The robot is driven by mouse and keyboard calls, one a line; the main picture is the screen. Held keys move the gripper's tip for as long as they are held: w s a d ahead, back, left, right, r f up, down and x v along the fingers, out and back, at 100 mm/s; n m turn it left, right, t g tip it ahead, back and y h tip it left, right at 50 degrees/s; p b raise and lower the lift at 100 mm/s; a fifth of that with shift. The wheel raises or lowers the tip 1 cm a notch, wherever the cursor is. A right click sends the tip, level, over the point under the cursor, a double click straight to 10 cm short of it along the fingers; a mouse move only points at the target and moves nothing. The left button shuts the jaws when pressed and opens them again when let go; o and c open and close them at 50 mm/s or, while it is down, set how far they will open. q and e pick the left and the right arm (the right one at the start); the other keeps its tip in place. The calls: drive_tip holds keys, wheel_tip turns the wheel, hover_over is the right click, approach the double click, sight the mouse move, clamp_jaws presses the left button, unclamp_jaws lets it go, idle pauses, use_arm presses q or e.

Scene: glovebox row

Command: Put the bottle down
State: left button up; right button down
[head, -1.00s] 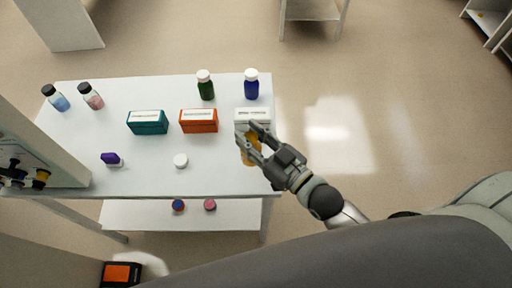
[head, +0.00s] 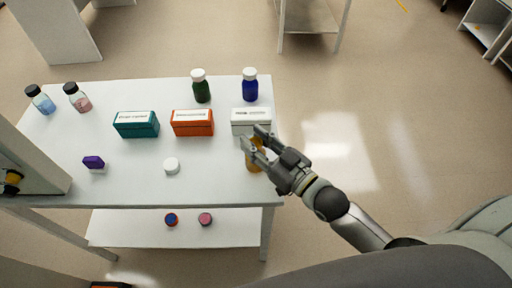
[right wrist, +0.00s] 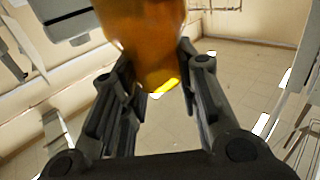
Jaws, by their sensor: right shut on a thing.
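An amber bottle (head: 255,164) is in my right gripper (head: 254,145) at the right end of the white table (head: 215,178). In the right wrist view the amber bottle (right wrist: 150,40) is between the two fingers of the right gripper (right wrist: 158,85), which are shut on it. In the head view the fingers and hand hide part of the bottle. I cannot tell whether its base touches the table. My left gripper is not in view.
A white box (head: 250,121), an orange box (head: 193,123) and a teal box (head: 136,125) stand behind. A green bottle (head: 201,88) and blue bottle (head: 250,86) stand farther back. A white cap (head: 171,166) lies left of the gripper, with clear table between.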

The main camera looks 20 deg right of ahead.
idle(0.3)
drive_tip(key=c, duration=1.5)
unclamp_jaws()
drive_tip(key=shift+f, duration=0.15)
drive_tip(key=shift+c, duration=0.2)
drive_tip(key=o, duration=0.4)
drive_tip(key=shift+o, duration=0.2)
drive_tip(key=b+v, duration=0.1)
drive_tip(key=v, duration=1.1)
drive_tip(key=shift+b, duration=0.3)
